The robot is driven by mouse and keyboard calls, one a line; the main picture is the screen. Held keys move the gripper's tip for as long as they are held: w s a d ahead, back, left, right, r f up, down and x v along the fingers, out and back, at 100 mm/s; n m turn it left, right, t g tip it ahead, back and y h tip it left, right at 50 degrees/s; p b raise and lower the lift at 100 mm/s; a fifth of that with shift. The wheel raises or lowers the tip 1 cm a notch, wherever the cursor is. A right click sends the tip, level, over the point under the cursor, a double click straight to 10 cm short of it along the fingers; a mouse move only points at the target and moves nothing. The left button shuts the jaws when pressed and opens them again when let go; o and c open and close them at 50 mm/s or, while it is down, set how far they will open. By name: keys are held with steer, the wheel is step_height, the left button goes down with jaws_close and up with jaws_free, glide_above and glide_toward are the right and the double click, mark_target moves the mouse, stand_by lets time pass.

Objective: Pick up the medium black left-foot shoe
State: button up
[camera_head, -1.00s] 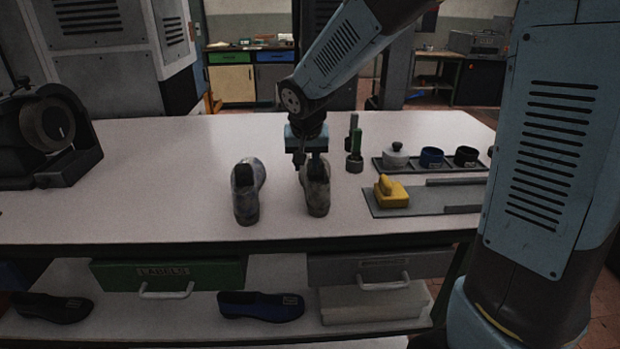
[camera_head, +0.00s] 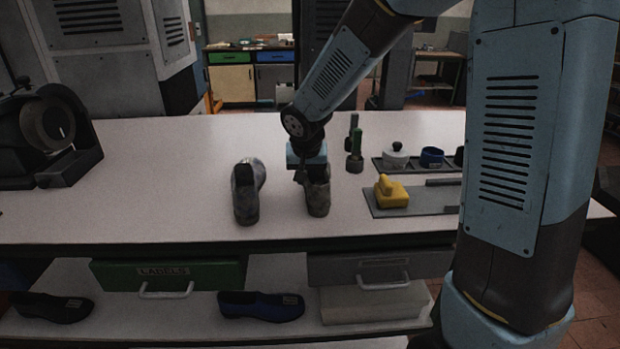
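Two dark grey, mottled shoes stand on the white worktable, a left one (camera_head: 246,192) and a right one (camera_head: 318,197). My gripper (camera_head: 312,178) points down at the far part of the right shoe and overlaps its opening. Its fingertips are largely hidden there, so whether they grip the shoe does not show. A black shoe (camera_head: 52,308) lies on the shelf below, at the far left. A blue shoe (camera_head: 260,305) lies on the same shelf near the middle. Sizes and foot sides cannot be read from the small labels.
Green-handled tools (camera_head: 354,150) stand just right of my gripper. A yellow block (camera_head: 391,191) sits on a grey plate, with a tray of small pots (camera_head: 396,157) behind. A grinder-like machine (camera_head: 45,135) stands at left. The table's left middle is clear.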

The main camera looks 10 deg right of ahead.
jaws_close()
stand_by(0.4)
steer(key=shift+r, duration=0.5)
step_height(320, 180, up, 3)
steer(key=shift+f, duration=0.2)
steer(key=s+d+r, duration=0.3)
steer(key=s+r, duration=0.6)
steer(key=s, duration=0.4)
steer(key=shift+s+r, duration=0.25)
steer(key=shift+s, duration=0.1)
